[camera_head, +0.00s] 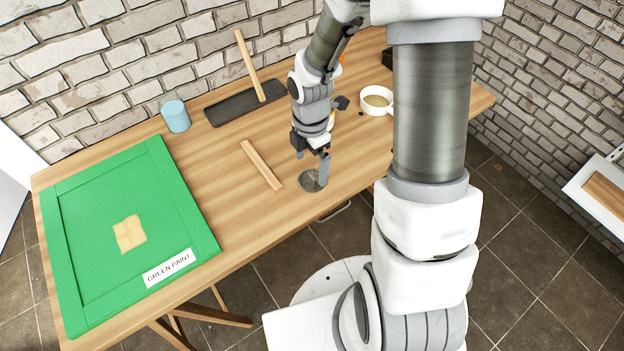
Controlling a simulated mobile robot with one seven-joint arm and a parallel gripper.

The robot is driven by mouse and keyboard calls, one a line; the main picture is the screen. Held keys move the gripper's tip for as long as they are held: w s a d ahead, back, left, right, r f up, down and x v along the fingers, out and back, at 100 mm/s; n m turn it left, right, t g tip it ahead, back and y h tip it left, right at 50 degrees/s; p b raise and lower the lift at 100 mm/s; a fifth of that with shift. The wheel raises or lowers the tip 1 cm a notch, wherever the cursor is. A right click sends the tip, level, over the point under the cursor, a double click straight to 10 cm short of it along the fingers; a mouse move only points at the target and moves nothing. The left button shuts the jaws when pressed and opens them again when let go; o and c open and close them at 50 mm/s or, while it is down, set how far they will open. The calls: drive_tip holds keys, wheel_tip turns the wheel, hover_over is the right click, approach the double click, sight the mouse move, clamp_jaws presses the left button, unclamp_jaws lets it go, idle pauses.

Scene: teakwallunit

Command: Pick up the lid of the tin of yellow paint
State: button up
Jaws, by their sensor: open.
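A round grey metal lid (308,184) lies flat on the wooden table near its front edge. My gripper (312,163) points down just above the lid. Its fingers are apart, and one fingertip overlaps the lid in the picture; I cannot tell whether it touches. Nothing shows between the fingers. A small patch of yellow (332,121) shows behind my gripper; the arm hides most of that object, so I cannot tell whether it is the tin.
A wooden stick (262,165) lies left of the lid. A white cup (366,107) stands to the right. A black tray (232,108) with a leaning wooden stick and a blue cup (176,117) are further back. A green panel labelled "GREEN PAINT" (75,265) covers the table's left end.

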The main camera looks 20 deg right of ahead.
sight(312, 175)
wheel_tip(312, 175, down, 4)
drive_tip(key=shift+d+b, duration=0.1)
drive_tip(key=shift+b, duration=0.25)
drive_tip(key=c, duration=1.1)
drive_tip(key=shift+r, duration=0.1)
